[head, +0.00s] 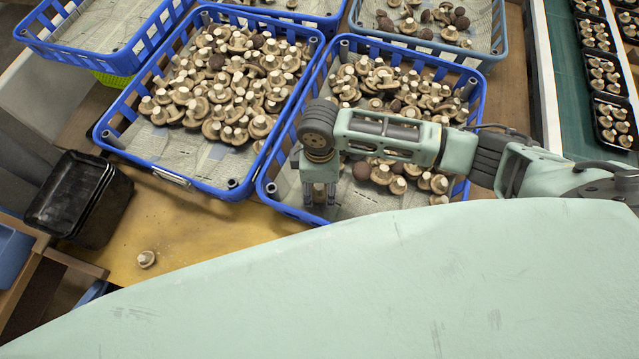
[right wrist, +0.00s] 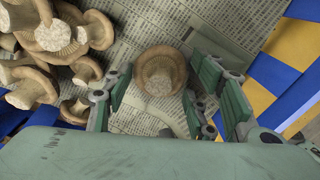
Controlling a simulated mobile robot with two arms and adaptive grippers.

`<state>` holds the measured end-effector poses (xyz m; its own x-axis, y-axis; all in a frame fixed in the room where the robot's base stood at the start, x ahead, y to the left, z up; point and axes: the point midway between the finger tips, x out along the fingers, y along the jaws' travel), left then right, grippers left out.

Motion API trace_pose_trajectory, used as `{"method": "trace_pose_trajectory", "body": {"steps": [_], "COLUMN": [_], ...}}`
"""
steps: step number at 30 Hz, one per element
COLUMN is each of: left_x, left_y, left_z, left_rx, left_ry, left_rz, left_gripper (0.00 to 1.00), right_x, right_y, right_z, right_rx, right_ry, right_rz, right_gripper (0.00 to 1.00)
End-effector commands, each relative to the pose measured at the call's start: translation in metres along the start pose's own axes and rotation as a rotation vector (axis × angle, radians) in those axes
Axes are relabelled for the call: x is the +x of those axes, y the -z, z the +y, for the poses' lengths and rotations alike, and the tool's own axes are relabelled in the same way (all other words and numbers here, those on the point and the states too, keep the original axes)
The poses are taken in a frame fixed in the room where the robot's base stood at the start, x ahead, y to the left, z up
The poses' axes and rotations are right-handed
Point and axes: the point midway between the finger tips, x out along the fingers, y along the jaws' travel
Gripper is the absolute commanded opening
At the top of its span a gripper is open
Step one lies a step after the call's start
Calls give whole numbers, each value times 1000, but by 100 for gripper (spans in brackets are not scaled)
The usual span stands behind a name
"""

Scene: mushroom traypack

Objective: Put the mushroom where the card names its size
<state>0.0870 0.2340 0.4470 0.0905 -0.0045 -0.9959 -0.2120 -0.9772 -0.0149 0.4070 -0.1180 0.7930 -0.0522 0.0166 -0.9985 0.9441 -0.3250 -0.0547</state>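My right gripper (head: 319,194) reaches down into the near left corner of the right-hand blue crate (head: 262,190). In the right wrist view its fingers (right wrist: 160,88) are spread apart. A single brown-capped mushroom (right wrist: 160,70) lies on the newspaper lining between and just beyond the fingertips; I see no clear contact. Another lone mushroom (head: 146,259), pale stem up, sits on the yellow-brown table. No size card can be made out in these views. My left gripper is out of view.
A second blue crate (head: 215,186) full of mushrooms stands to the left. Black stacked trays (head: 72,195) sit at the far left. Filled black trays (head: 612,120) lie on a green belt at right. Bare table (head: 205,245) lies in front of the crates.

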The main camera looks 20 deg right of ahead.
Motion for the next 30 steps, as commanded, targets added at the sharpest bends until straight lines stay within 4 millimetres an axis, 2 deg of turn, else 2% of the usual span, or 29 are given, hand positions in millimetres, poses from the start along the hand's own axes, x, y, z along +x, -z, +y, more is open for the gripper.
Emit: {"method": "trace_pose_trajectory", "body": {"steps": [1, 5, 17, 20, 30], "left_x": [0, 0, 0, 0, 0], "left_y": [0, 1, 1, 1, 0], "left_z": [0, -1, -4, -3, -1], "left_rx": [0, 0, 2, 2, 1], "left_ry": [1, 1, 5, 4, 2], "left_rz": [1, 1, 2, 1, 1], "left_gripper": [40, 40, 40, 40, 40], "right_x": [0, 0, -5, -17, -87], "right_y": [0, 0, 0, 0, 1], "right_z": [0, 0, 1, 2, 1], "right_rx": [0, 0, 1, 0, -1], "right_ry": [0, 0, -2, -4, -3], "right_rz": [0, 0, 1, 2, 3], "right_gripper": [59, 69, 69, 69, 69]}}
